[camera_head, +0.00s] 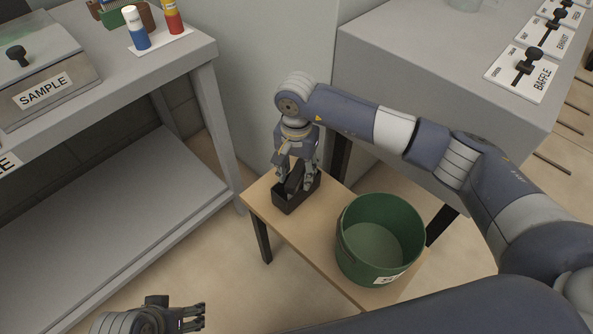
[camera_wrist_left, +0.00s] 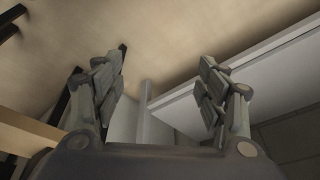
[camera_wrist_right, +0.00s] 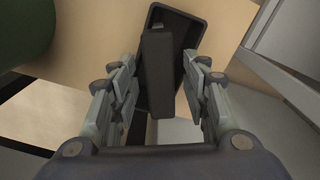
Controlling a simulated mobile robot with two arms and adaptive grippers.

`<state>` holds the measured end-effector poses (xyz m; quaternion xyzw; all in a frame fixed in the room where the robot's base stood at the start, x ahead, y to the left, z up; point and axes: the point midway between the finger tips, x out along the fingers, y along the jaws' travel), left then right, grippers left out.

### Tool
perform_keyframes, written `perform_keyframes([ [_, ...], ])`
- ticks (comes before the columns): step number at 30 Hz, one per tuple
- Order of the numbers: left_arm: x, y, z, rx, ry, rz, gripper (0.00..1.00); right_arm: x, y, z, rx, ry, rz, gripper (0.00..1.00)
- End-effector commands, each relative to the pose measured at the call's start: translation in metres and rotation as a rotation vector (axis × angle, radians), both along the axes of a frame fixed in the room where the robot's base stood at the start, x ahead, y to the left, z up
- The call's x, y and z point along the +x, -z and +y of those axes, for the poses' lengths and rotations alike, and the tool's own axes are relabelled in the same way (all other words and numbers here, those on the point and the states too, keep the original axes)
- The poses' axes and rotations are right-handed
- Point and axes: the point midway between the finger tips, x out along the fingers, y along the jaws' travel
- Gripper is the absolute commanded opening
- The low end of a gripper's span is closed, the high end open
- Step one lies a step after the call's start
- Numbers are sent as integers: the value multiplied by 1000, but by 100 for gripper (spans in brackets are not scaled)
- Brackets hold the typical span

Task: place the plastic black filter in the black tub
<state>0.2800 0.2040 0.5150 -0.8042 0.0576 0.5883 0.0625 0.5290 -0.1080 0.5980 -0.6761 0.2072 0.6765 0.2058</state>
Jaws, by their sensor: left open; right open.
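The black tub (camera_head: 291,203) is a small dark open box on the wooden table below my right gripper; its rim also shows in the right wrist view (camera_wrist_right: 192,22). The black filter (camera_wrist_right: 157,72) is a dark oblong block between the spread fingers of my right gripper (camera_head: 295,178). One end of the filter overlaps the tub's opening, and it looks tilted; I cannot tell whether it rests on the tub's floor. The right fingers stand apart on either side of it. My left gripper (camera_head: 190,318) is open and empty at the lower left, away from the table.
A green bucket (camera_head: 382,240) stands on the wooden table (camera_head: 312,240), to the right of the tub. A grey bench (camera_head: 180,85) with a sample box and red and blue bottles is at left. A grey console (camera_head: 430,60) with labelled levers is at back right.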

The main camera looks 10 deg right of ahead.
Motion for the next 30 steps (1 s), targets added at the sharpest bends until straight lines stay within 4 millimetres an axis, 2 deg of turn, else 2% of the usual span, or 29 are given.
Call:
perform_keyframes([
  [2, 1, -2, 0, 0, 0, 0, 67, 0, -5, 0, 1, 0, -1, 43],
  [12, 8, 38, -2, 1, 3, 26, 67, 1, -77, 0, 1, -2, -6, 43],
  [18, 9, 52, -2, 2, 4, 31, 67, 1, -110, 0, 0, 0, -2, 43],
  [24, 10, 58, -3, 1, 5, 32, 67, 0, -122, 0, 0, 0, 0, 43],
  [30, 10, 58, -3, 1, 5, 32, 67, 0, -122, 0, 0, 0, 0, 43],
])
